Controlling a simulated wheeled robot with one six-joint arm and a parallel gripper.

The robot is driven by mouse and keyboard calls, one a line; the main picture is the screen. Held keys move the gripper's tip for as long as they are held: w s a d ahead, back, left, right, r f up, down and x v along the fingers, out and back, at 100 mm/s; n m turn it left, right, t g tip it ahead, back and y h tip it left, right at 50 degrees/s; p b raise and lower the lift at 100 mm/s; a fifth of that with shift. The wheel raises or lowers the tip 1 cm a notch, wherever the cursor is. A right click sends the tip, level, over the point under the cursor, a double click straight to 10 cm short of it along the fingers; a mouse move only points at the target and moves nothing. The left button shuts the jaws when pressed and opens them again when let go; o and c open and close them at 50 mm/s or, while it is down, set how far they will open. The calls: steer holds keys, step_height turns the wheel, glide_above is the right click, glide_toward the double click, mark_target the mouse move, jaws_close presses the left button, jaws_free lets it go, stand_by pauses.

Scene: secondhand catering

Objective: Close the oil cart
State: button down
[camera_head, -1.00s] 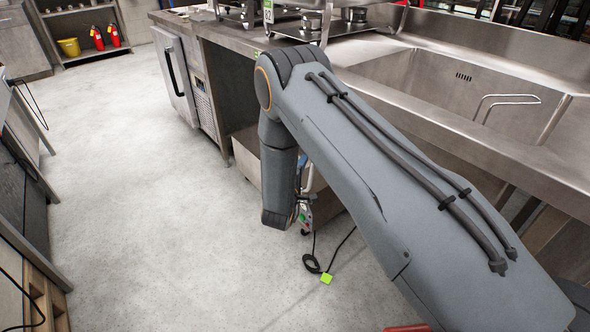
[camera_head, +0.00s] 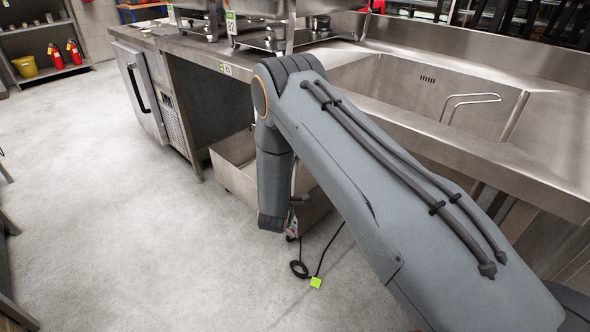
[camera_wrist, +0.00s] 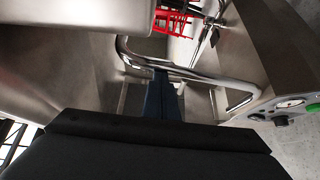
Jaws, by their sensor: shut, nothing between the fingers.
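The oil cart (camera_head: 232,176) is a low stainless steel box under the counter, partly hidden behind my arm. In the wrist view its bent steel tube handle (camera_wrist: 237,84) crosses the picture, with a panel (camera_wrist: 283,110) carrying a gauge and a green button at the right. My gripper (camera_wrist: 162,76) is shut and empty, its dark fingertips at or very near the handle tube. I cannot tell whether they touch it. In the head view my gripper is mostly hidden behind my forearm, low beside the cart.
A steel counter (camera_head: 210,52) with a sink (camera_head: 410,88) runs along the right. A fridge cabinet (camera_head: 137,92) stands at the left. The grey floor (camera_head: 110,230) there is clear.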

steer(key=shift+w+d+r, duration=0.15)
steer(key=shift+w+d, duration=0.1)
steer(key=shift+d, duration=0.05)
steer(key=shift+a, duration=0.1)
